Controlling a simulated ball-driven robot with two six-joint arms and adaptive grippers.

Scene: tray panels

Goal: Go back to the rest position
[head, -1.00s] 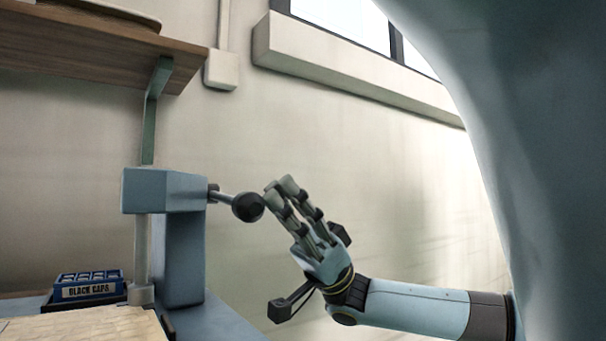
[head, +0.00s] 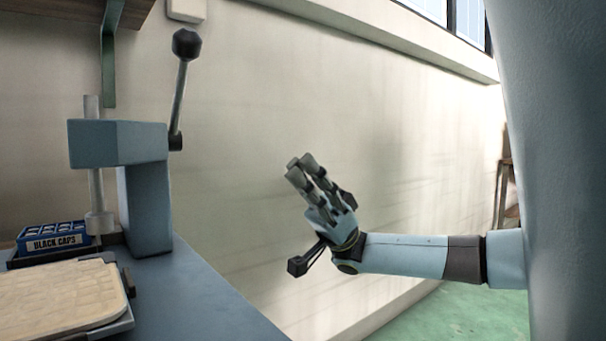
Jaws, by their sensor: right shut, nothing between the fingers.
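My right gripper (head: 299,166) is in the middle of the head view, its fingers shut and empty, pointing up and left. It hangs in free air to the right of the blue press (head: 146,190) and touches nothing. The press lever (head: 180,95) stands almost upright, its black knob at the top, well apart from my fingers. My left gripper is out of view.
A blue bench (head: 195,290) carries the press, a blue box labelled BLACK CAPS (head: 52,240) and a pale panel (head: 60,295) on a dark tray. A shelf bracket (head: 110,55) hangs above. The green floor (head: 450,310) at lower right looks clear.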

